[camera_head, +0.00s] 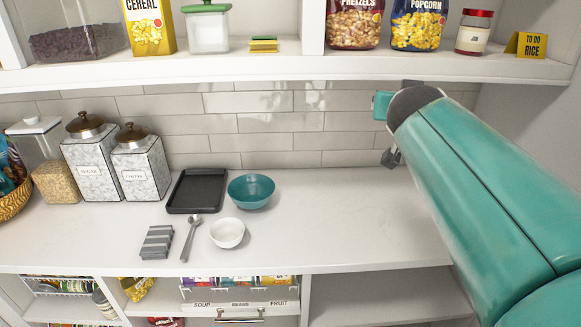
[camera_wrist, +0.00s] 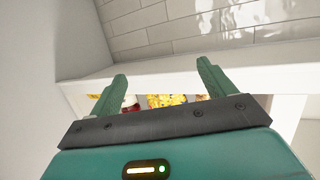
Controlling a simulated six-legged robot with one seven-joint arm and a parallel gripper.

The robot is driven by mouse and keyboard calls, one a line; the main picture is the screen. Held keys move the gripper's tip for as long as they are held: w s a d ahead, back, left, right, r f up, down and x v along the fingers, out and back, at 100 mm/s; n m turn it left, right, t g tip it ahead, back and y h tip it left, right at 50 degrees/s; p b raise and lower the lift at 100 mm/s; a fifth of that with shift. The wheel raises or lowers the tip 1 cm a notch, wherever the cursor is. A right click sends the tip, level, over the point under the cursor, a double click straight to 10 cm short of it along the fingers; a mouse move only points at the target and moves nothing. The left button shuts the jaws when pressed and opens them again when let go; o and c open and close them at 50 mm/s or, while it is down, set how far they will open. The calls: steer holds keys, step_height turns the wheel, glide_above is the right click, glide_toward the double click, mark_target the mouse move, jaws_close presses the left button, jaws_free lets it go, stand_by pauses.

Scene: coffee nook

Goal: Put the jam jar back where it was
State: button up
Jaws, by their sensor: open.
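The jam jar (camera_head: 473,32), a glass jar with a red lid and pale label, stands upright on the upper shelf (camera_head: 270,70), between the popcorn bag and a yellow sign. In the wrist view, part of a red and white object, which looks like the jar (camera_wrist: 130,104), shows beside the left finger. My gripper (camera_wrist: 161,68) is open, with nothing between its fingers. In the head view, my arm hides most of the gripper, below the shelf's front edge and in front of the tiled wall.
A popcorn bag (camera_head: 417,24) and pretzels bag (camera_head: 354,24) stand left of the jar. The yellow sign (camera_head: 526,45) reads "TO DO RICE". Below, a teal bowl (camera_head: 251,191), white bowl (camera_head: 227,233) and black tray (camera_head: 196,191) stand on the counter, whose right part is clear.

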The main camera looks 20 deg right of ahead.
steer(key=s+a+f+n+g+y, duration=0.3)
steer(key=s+a+f, duration=0.4)
steer(key=a+f, duration=0.4)
steer(key=s+a+f+n+g+y, duration=0.3)
steer(key=s+a+f, duration=0.5)
steer(key=a+f, duration=0.3)
steer(key=a+n+y, duration=0.1)
steer(key=a+y, duration=0.1)
steer(key=shift+a+f+g+y, duration=0.15)
steer(key=shift+f+g+y, duration=0.15)
steer(key=shift+y, duration=0.1)
